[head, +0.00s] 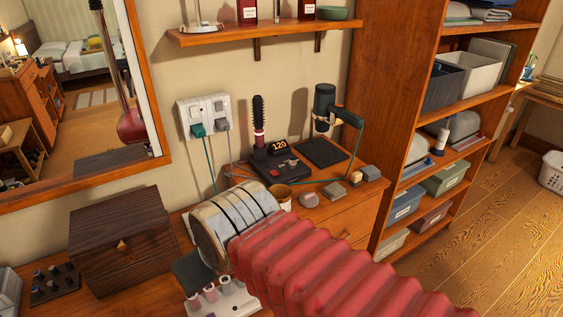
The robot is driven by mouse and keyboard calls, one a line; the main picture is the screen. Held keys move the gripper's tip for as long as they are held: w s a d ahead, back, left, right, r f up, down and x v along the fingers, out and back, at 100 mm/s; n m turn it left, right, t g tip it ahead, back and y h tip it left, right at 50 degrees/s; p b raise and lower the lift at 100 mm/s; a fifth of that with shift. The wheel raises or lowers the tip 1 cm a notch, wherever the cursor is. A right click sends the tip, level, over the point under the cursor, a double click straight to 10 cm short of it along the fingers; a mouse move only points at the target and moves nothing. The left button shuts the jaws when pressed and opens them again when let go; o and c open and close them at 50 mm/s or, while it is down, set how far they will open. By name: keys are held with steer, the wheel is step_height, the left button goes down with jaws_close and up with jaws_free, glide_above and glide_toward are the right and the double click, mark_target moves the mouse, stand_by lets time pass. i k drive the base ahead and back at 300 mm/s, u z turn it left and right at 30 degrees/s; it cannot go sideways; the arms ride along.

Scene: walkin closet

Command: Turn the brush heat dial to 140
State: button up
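The brush heat station is a dark base (274,166) on the wooden dresser, in the middle of the head view. A round black brush (258,115) stands upright at its back left. A small display (279,145) on the base reads 120 in orange digits. Small controls (291,163) sit on the top of the base; they are too small to tell which is the dial or how it points. My arm, with a red bellows and a pale ribbed wrist, reaches in from the lower right, in front of the station. My gripper's fingers do not show.
A wooden box (125,245) stands left. Cords run from the wall outlet (204,117).

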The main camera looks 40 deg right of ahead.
mark_target(292, 164)
steer(key=z, duration=1.15)
